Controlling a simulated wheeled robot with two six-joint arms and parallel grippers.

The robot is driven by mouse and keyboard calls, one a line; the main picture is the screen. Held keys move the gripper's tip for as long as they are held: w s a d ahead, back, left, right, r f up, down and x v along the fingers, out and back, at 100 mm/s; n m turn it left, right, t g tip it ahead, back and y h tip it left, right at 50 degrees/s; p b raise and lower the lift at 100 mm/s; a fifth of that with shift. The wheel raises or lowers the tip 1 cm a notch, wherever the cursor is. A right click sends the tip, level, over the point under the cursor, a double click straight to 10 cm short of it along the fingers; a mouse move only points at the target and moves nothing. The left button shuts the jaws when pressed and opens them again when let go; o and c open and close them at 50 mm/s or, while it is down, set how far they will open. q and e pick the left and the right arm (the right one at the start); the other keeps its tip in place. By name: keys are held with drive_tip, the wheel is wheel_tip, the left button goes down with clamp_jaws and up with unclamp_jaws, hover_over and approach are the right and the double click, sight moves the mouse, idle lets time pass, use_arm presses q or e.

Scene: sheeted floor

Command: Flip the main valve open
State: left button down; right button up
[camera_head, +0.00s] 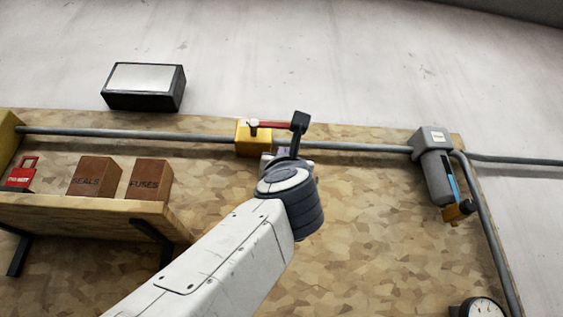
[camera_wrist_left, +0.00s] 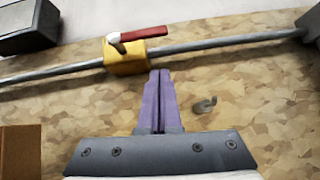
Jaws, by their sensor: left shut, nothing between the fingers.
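The main valve has a yellow body (camera_head: 253,138) on the grey pipe, with a red lever (camera_head: 272,125) and a pale pivot knob. The lever points right, roughly along the pipe. In the left wrist view, the yellow body (camera_wrist_left: 126,58) and red lever (camera_wrist_left: 145,33) show in full; in the head view, a dark part of my arm covers the lever's right end. My left gripper (camera_wrist_left: 160,72) is shut and empty, its purple fingertips appearing just below and right of the yellow body. Contact cannot be told. In the head view, the left gripper (camera_head: 283,151) is partly hidden by my wrist.
The grey pipe (camera_head: 130,134) runs across the chipboard panel (camera_head: 370,220). A grey cylindrical unit (camera_head: 437,175) sits at right, a gauge (camera_head: 482,308) below it. A peg (camera_wrist_left: 205,105) stands right of the fingers.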

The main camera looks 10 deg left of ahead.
use_arm(q)
drive_tip(key=b+v, duration=0.3)
drive_tip(key=v, duration=0.3)
drive_tip(key=shift+d, duration=0.2)
use_arm(e)
wheel_tip(320, 180, down, 4)
drive_tip(key=shift+f, duration=0.25)
use_arm(q)
drive_tip(key=shift+f, duration=0.1)
